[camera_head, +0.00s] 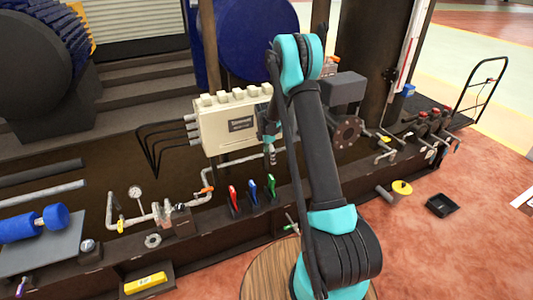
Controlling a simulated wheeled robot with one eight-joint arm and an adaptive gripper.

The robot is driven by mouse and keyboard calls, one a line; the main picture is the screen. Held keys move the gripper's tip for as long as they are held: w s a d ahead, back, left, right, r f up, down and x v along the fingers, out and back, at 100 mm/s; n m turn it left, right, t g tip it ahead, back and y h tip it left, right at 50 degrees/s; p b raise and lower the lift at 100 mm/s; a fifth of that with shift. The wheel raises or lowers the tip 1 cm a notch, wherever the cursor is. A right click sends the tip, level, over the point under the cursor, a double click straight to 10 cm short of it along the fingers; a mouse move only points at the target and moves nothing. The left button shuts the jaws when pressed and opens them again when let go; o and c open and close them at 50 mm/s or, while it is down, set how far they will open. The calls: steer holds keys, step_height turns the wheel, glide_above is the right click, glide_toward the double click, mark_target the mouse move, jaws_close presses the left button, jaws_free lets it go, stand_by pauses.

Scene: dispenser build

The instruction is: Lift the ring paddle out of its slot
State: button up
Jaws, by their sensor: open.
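Three upright paddle-like pieces stand in dark holders along the front beam: a red one (232,194), a blue one (253,190) and a green one (271,183). I cannot tell which of them, if any, is the ring paddle; no ring shape is clear at this size. My gripper (271,158) is small in view and partly hidden by my arm. It is open, in front of the right end of the cream box and above the green piece, apart from it as far as I can see.
A cream box (232,123) with cables stands behind the paddles. Pipework with a gauge (135,193) is to the left, a dark flange (346,129) to the right. A yellow piece (146,283) lies on a front ledge. Red floor at right is mostly open.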

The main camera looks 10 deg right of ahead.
steer(key=shift+n, duration=0.5)
steer(key=f, duration=0.6)
steer(key=w+d+f, duration=0.1)
steer(key=f, duration=0.6)
steer(key=w+f, duration=0.1)
steer(key=f, duration=0.5)
steer(key=shift+w+d+f, duration=0.2)
steer(key=shift+w+d, duration=0.05)
steer(key=c, duration=1.6)
steer(key=shift+r, duration=5.55)
steer(key=shift+c, duration=0.3)
step_height(320, 180, up, 5)
glide_above(271, 177)
steer(key=shift+w+d, duration=0.1)
steer(key=shift+d, duration=0.05)
